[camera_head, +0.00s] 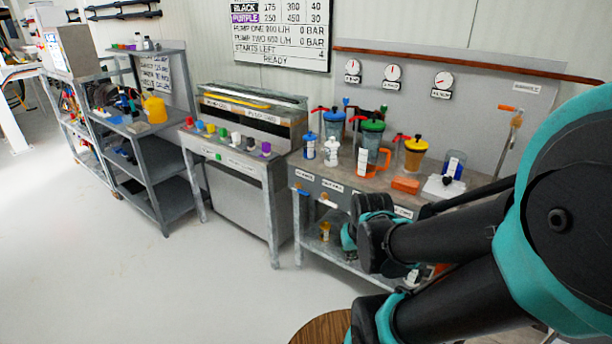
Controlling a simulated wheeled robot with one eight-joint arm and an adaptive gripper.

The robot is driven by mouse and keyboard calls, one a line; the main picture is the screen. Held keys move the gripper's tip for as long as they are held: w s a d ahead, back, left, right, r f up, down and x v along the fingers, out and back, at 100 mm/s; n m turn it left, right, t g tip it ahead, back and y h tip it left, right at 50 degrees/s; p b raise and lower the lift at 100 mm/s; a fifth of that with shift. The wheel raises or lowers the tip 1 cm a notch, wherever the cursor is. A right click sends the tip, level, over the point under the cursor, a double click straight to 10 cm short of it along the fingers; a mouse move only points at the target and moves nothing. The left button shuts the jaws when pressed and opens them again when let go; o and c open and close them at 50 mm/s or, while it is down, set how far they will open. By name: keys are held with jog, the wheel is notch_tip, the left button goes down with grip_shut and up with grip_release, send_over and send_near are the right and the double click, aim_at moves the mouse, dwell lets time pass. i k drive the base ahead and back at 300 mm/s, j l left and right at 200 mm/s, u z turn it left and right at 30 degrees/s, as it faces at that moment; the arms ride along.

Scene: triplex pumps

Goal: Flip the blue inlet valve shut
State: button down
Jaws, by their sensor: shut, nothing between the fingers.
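A small blue handle (303,192), which looks like the blue inlet valve, sits on the front edge of the pump bench (285,172), near its left end. It is too small to tell its exact position. A blue-lidded tank (333,125) with a red handle beside it stands above on the bench. My arm reaches in from the right. My gripper (368,205) is the dark end in front of the bench, right of the blue handle and apart from it. It is shut and empty; my wrist partly hides its fingers.
Green-lidded (371,138) and yellow-lidded (415,152) tanks, white bottles and an orange block (405,185) stand on the bench. A round wooden top (320,328) is below. Floor at left is clear.

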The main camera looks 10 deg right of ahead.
aim_at(303, 193)
jog(key=i+j+z, duration=0.15)
jog(key=i+j, duration=0.15)
jog(key=i, duration=0.25)
jog(key=i+j+z, duration=0.1)
jog(key=i+j, duration=0.25)
jog(key=i, duration=0.2)
jog(key=i+j+z, duration=0.15)
jog(key=i+j, duration=0.25)
jog(key=i, duration=0.15)
jog(key=k+j+z, duration=0.2)
jog(key=k+j, duration=0.2)
jog(key=k+j+z, duration=0.2)
jog(key=k, duration=0.35)
jog(key=j, duration=0.1)
